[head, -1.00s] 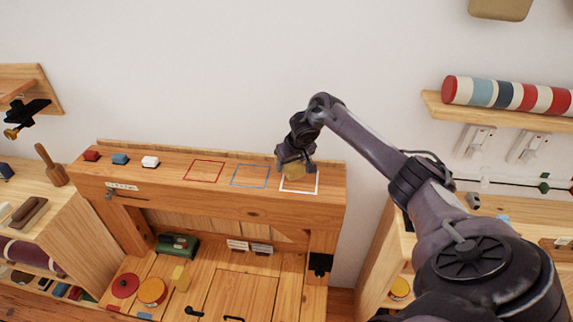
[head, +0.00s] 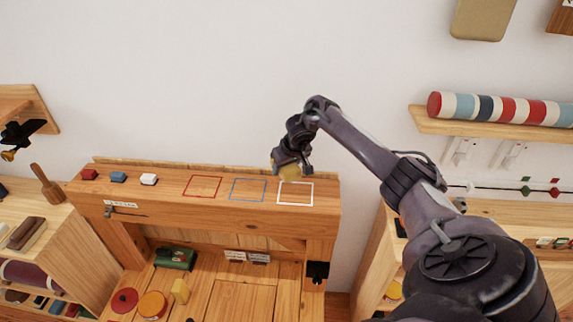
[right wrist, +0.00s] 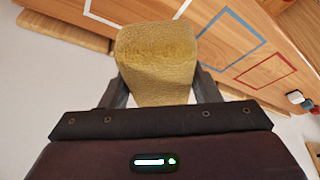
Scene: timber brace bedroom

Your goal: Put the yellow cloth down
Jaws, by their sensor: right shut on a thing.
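My right gripper (head: 289,167) is shut on the yellow cloth (head: 290,174). In the head view the cloth shows just over the back edge of the white square outline (head: 296,200) on the wooden ledge (head: 225,210). In the right wrist view the cloth (right wrist: 157,60) is a thick, folded, textured bundle between the two fingers, and the white outline (right wrist: 133,14) shows beside it. The cloth seems to be above the ledge, but the exact gap cannot be told. My left gripper is not in view.
Blue (head: 248,190) and red (head: 202,186) outlines lie empty to the left of the white one. White (head: 149,179), blue (head: 118,177) and red (head: 88,174) blocks sit at the ledge's left end. The wall (head: 220,80) rises behind. A right-hand shelf holds a striped roll (head: 500,108).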

